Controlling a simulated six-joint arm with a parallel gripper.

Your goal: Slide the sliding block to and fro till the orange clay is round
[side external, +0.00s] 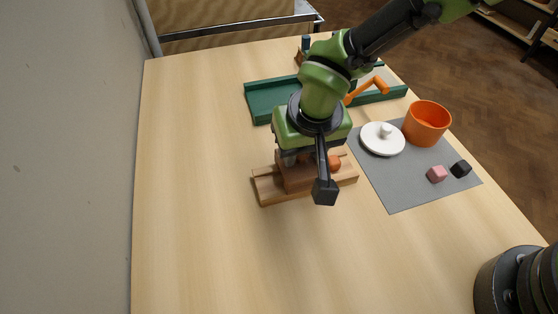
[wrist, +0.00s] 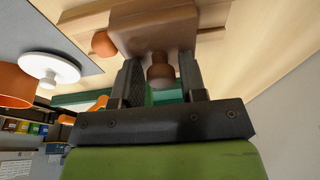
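A wooden sliding block (side external: 294,178) sits on a wooden base (side external: 268,190) with rails. In the wrist view the block (wrist: 152,28) is large and close, and its round knob (wrist: 160,74) sticks out between my fingers. My gripper (side external: 300,158) is over the block, its fingers on either side of the knob. In the wrist view my gripper (wrist: 162,72) looks open, with a narrow gap beside the knob. The orange clay (side external: 334,162) is at the block's right side, partly hidden; it shows as a rounded lump in the wrist view (wrist: 103,43). Its full shape is not visible.
A green tray (side external: 262,97) and an orange handle (side external: 380,86) are behind. The table's left and front are clear.

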